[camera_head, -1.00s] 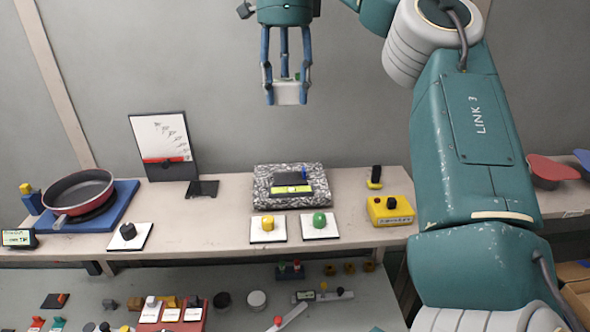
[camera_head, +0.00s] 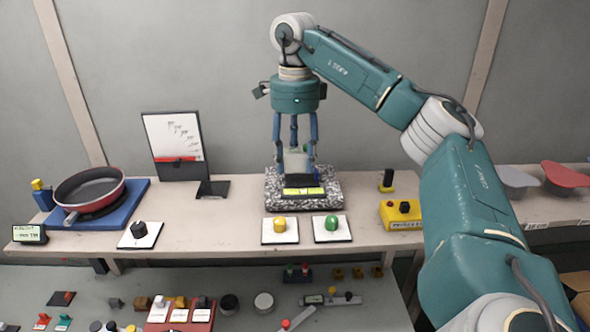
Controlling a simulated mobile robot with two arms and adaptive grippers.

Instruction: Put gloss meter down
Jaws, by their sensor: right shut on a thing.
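My right gripper (camera_head: 296,166) points straight down over the speckled granite slab (camera_head: 328,203) on the shelf. Its blue fingers are shut on a pale, boxy block, which I take to be the gloss meter (camera_head: 297,160). The block is upright and partly covered by the fingers. Just below it on the slab is a dark piece with a yellow-green strip (camera_head: 304,191). I cannot tell whether the held block touches this piece or hovers just above it. My left gripper is not in view.
A pan (camera_head: 90,188) on a blue stand and a framed chart (camera_head: 174,146) stand to the left. Yellow (camera_head: 280,225) and green (camera_head: 332,224) buttons sit in front of the slab, a yellow control box (camera_head: 401,214) to its right. A lower table holds several small objects.

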